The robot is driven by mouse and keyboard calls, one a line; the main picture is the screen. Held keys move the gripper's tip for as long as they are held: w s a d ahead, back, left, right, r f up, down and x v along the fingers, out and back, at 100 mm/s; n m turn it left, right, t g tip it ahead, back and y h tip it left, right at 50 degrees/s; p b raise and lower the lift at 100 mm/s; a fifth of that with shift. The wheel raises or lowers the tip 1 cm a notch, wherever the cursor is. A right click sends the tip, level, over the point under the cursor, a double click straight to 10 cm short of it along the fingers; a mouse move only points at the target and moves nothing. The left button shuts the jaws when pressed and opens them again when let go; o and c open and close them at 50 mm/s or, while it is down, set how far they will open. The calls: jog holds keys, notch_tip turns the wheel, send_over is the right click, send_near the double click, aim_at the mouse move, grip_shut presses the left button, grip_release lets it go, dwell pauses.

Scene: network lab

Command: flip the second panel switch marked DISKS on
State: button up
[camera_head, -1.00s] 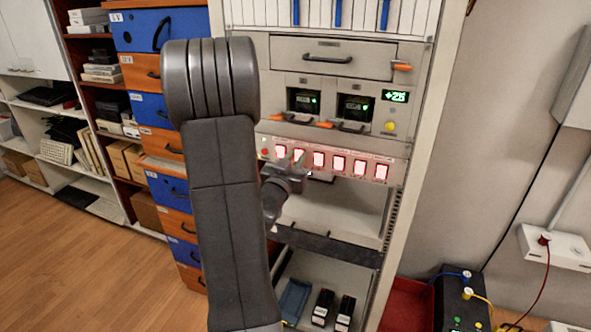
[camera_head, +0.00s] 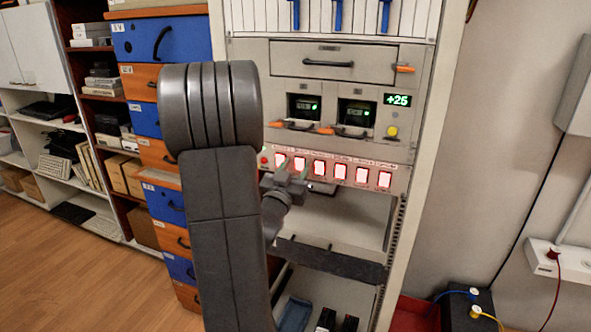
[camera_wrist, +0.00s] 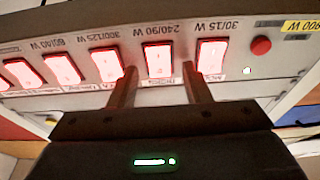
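The panel carries a row of red-lit rocker switches. The second switch from the red button shows in the head view (camera_head: 299,163) and in the wrist view (camera_wrist: 158,61), where the panel looks upside down. Its small label is too blurred to read as DISKS. My gripper (camera_head: 292,169) is in front of the row's left end. In the wrist view my gripper (camera_wrist: 160,80) has its two fingers apart with nothing between them, pointing at the panel on either side of the second switch. Whether the fingertips touch the panel I cannot tell.
The first switch (camera_wrist: 211,58) and a round red button (camera_wrist: 261,46) lie beside the second switch; the third switch (camera_wrist: 107,63) is on the other side. Above the row are drawer handles (camera_head: 352,134) and a yellow knob (camera_head: 392,131). A dark shelf edge (camera_head: 330,259) lies below.

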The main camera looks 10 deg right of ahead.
jog(key=b+v, duration=0.2)
jog(key=v, duration=1.2)
jog(key=shift+b, duration=0.3)
jog(key=shift+w+d+r, duration=0.1)
jog(key=shift+w+d, duration=0.05)
jog(key=p+x, duration=0.3)
jog(key=x, duration=1)
jog(key=shift+w+d+r, duration=0.15)
jog(key=shift+w+d, duration=0.05)
jog(key=shift+w, duration=0.1)
jog(key=shift+a, duration=0.1)
jog(key=shift+f+b, duration=0.25)
jog(key=shift+b, duration=0.05)
